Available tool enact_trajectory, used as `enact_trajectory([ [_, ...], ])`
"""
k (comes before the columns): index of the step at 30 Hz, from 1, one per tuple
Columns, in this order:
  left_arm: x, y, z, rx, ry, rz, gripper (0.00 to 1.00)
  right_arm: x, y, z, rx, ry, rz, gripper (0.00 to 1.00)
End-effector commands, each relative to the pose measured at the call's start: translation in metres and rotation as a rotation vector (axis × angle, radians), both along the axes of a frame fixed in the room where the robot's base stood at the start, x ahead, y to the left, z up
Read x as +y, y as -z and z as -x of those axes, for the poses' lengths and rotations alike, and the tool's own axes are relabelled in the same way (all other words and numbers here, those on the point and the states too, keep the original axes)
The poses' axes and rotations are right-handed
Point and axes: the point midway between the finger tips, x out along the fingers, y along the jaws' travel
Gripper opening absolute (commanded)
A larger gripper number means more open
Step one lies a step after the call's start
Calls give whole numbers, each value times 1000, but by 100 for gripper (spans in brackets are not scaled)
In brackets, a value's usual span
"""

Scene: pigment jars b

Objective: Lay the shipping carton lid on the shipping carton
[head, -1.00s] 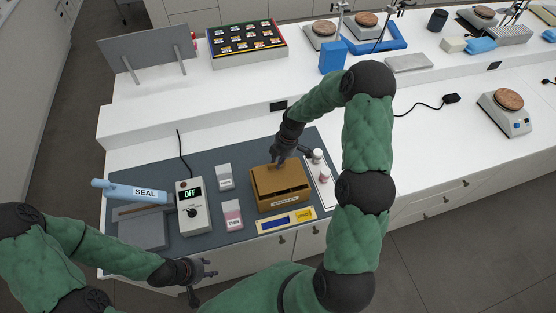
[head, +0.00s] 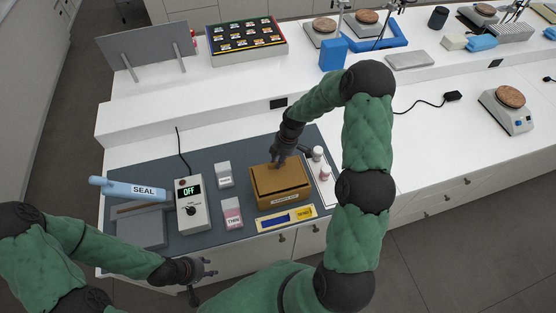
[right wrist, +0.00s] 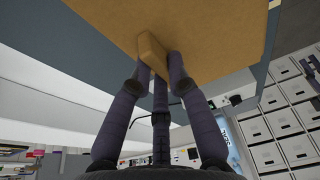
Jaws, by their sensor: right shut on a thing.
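The brown shipping carton (head: 293,203) stands on the grey mat, its pale label facing the front edge. The flat brown shipping carton lid (head: 264,178) is at the carton's top, roughly lined up with it. I cannot tell whether it rests fully on the rim or sits slightly above. My right gripper (head: 279,158) comes down from above. In the right wrist view its fingers (right wrist: 157,70) are shut on the block-shaped knob (right wrist: 152,52) of the lid (right wrist: 205,25). My left gripper (head: 207,282) is open and empty in front of the bench edge.
Left of the carton are a pink-labelled jar box (head: 232,214), a white box (head: 224,175), a meter reading OFF (head: 192,205) and a blue-handled sealer (head: 130,189). A tray with small bottles (head: 323,175) is close on the right. A yellow-blue strip (head: 286,220) lies in front.

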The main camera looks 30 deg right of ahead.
Motion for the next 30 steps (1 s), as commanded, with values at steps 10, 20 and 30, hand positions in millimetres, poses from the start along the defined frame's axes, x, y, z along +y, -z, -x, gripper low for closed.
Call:
enact_trajectory([
  [10, 0, 6, 0, 0, 0, 0, 40, 0, 7, 0, -1, 0, 0, 0],
  [20, 0, 11, 0, 0, 0, 0, 40, 0, 12, 0, -1, 0, 0, 0],
  [30, 0, 11, 0, 0, 0, 0, 40, 0, 13, 0, 0, 0, 0, 46],
])
